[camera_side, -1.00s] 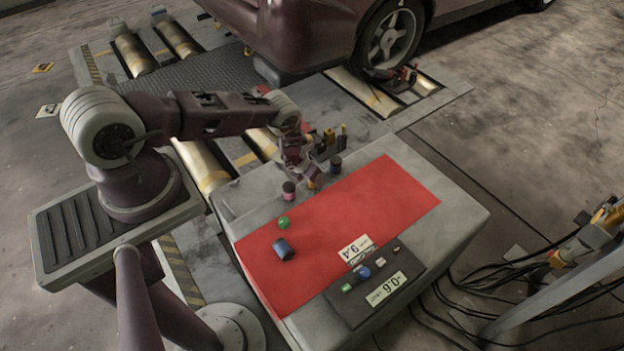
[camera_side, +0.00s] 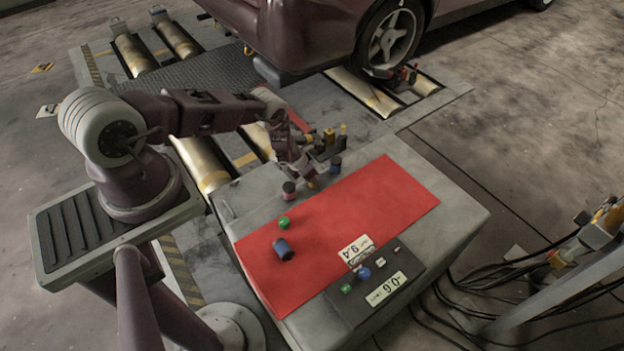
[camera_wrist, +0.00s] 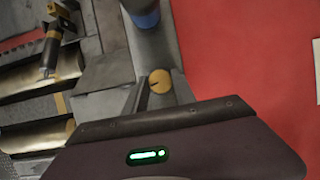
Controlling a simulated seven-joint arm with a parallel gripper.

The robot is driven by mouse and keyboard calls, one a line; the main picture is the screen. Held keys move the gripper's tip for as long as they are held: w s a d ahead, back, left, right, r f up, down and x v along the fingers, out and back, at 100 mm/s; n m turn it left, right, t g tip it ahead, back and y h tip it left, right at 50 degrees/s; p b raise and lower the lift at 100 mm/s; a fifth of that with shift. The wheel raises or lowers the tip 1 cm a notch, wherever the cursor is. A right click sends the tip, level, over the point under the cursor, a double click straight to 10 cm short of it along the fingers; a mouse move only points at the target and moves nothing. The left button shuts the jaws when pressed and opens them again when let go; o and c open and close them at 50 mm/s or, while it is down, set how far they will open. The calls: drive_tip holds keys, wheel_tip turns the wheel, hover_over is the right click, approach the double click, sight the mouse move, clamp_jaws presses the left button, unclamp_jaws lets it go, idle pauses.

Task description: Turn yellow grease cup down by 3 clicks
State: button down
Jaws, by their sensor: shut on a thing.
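The yellow grease cup (camera_wrist: 160,79) has a round top with a dark pointer line and shows between my fingertips in the wrist view. My gripper (camera_wrist: 160,90) is shut on it. In the side view my gripper (camera_side: 311,181) reaches down to the table's far edge and mostly hides the cup. A blue-topped cup (camera_side: 336,163) stands to the right of it and a pinkish-red-topped cup (camera_side: 289,188) to the left. The blue one also shows at the top of the wrist view (camera_wrist: 144,14).
A red mat (camera_side: 370,210) covers much of the table. On it lie a green round thing (camera_side: 285,223) and a dark blue cylinder (camera_side: 284,250). A dark panel (camera_side: 375,285) with buttons and number labels is at the front. Brass-coloured rollers (camera_side: 200,165) lie behind.

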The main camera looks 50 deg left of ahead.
drive_tip(key=shift+m, duration=0.6)
drive_tip(key=c, duration=1)
unclamp_jaws()
drive_tip(key=shift+c, duration=0.2)
drive_tip(key=v, duration=0.7)
drive_tip(key=shift+a, duration=0.2)
